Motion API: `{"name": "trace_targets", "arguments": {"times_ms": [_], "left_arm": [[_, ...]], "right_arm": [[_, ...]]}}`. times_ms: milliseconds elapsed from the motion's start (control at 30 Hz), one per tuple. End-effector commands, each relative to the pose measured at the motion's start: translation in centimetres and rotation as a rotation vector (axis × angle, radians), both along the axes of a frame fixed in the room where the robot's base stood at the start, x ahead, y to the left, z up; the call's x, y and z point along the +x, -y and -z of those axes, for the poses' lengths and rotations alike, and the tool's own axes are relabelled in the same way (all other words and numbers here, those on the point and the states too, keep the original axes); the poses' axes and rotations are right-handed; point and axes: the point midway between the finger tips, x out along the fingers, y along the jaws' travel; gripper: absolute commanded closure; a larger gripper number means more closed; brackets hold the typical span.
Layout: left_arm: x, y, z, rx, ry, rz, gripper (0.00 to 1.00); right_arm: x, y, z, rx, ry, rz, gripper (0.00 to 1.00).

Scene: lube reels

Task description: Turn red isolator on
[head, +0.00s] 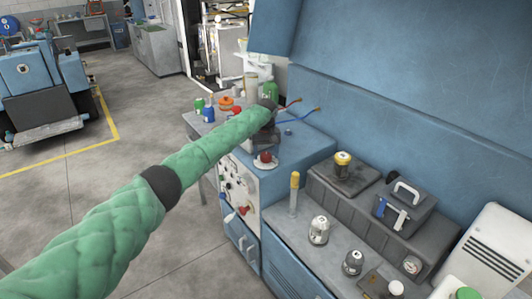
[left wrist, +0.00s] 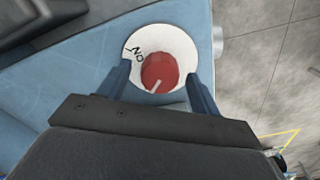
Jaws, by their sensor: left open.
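The red isolator (head: 265,157) is a round red knob on a white disc on top of the blue cabinet's near edge. In the left wrist view the red knob (left wrist: 160,70) sits on the white disc (left wrist: 185,45), which bears the word "ON" at its left. A pale pointer line on the knob points to the lower left, away from "ON". My left gripper (left wrist: 158,74) is open, with one dark blue finger on each side of the knob and visible gaps. In the head view the left gripper (head: 264,144) is just above the isolator, partly hidden by my arm.
The blue cabinet (head: 305,150) has a front panel (head: 237,180) with several knobs. Bottles and caps (head: 208,110) stand behind my arm. A grey workbench (head: 335,235) with canisters and a toolbox (head: 405,208) lies to the right. Open floor (head: 60,210) is at left.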

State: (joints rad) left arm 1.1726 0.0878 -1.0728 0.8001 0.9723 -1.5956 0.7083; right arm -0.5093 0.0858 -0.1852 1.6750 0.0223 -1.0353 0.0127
Motion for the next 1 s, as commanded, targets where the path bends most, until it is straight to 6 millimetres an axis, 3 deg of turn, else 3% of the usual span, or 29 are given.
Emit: {"name": "trace_targets", "arguments": {"times_ms": [333, 567, 1000], "left_arm": [[-0.01, -0.03, 0.37, 0.000, 0.000, 0.000, 0.38], [-0.01, -0.04, 0.35, 0.000, 0.000, 0.000, 0.81], [-0.08, 0.01, 0.43, 0.000, -0.002, 0.094, 0.81]], "right_arm": [[-0.02, 0.06, 0.32, -0.001, 0.002, 0.000, 0.64], [-0.07, 0.05, 0.33, -0.001, 0.001, 0.000, 0.64], [-0.09, 0.06, 0.33, -0.001, 0.002, 0.000, 0.64]]}}
